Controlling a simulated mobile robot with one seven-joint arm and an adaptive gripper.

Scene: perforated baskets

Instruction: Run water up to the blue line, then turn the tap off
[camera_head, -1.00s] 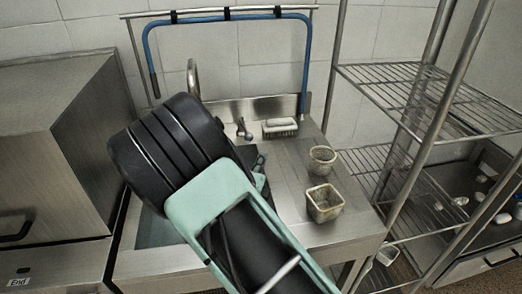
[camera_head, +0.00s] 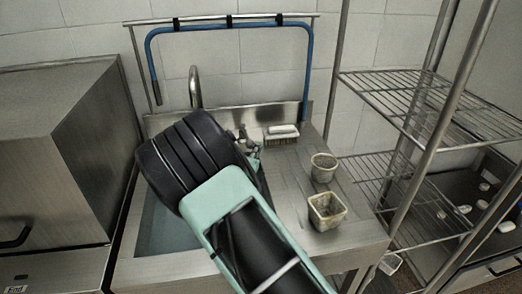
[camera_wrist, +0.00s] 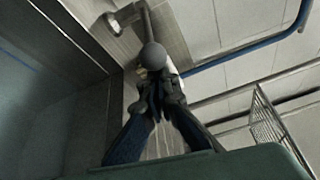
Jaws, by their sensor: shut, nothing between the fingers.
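The tap's curved spout (camera_head: 195,88) rises behind the sink basin (camera_head: 160,228). Its lever (camera_head: 242,132) stands at the basin's back right. In the wrist view the lever's round dark knob (camera_wrist: 153,55) is just beyond my fingertips. My gripper (camera_wrist: 157,92) is shut and empty, very close to the knob; I cannot tell whether they touch. In the head view my arm hides most of the gripper and much of the basin.
A brush (camera_head: 282,131) lies behind the drainboard (camera_head: 285,190). Two perforated baskets (camera_head: 323,167) (camera_head: 327,209) stand on its right side. A blue hose (camera_head: 309,70) hangs on a rail above. A wire shelf rack (camera_head: 425,105) stands right, a steel cabinet (camera_head: 65,150) left.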

